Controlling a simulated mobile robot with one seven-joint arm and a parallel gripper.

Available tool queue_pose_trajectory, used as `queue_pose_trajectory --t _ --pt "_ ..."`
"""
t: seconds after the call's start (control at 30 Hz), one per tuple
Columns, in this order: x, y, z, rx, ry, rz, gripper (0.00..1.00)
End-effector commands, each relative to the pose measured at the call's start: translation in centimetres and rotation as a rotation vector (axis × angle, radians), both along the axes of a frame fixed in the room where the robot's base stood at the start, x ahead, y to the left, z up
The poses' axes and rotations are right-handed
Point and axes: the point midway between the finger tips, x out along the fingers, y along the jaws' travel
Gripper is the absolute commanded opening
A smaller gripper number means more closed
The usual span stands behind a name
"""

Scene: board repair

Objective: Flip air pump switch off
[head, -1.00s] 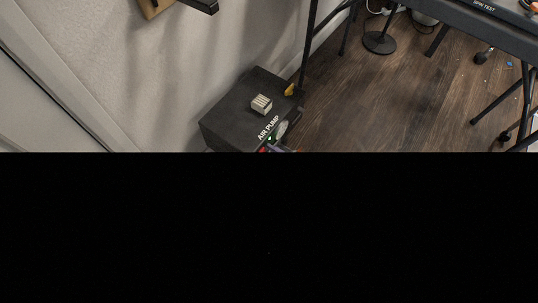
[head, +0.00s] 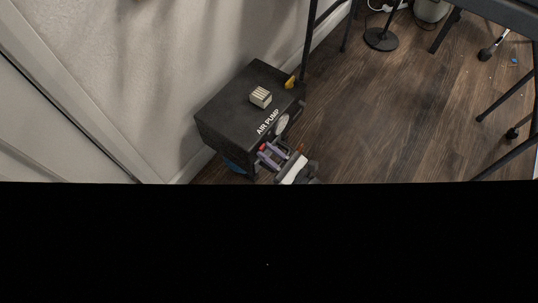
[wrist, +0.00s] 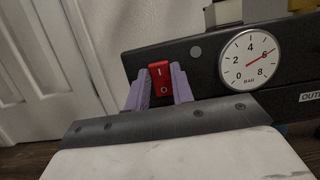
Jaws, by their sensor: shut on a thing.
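The black air pump box (head: 235,115) stands on the floor against the wall, marked AIR PUMP. Its red rocker switch (wrist: 160,77), marked I above and O below, is on the front panel. In the wrist view my gripper (wrist: 159,85) has its purple fingers on both sides of the switch, shut on it. In the head view the gripper (head: 272,157) is at the pump's front, with a bit of red showing by the fingers. A small round lamp (wrist: 196,52) on the panel looks grey and unlit. Which half of the rocker is pressed in is not clear.
A pressure gauge (wrist: 249,57) sits right of the switch, its needle near 6. A pale ribbed block (head: 260,97) and a yellow part (head: 290,82) are on the pump. Wood floor (head: 400,120) is open to the right. Black covers the lower head view.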

Motion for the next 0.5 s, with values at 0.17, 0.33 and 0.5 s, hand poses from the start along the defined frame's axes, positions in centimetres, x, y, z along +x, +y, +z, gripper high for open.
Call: queue_pose_trajectory --t 0.17,0.33,0.5 --pt "-0.03 -0.05 -0.02 0.001 0.000 -0.001 0.01" --pt "-0.04 -0.05 -0.03 0.000 0.000 -0.001 0.31" --pt "-0.03 -0.04 -0.02 0.000 0.000 -0.001 0.45"
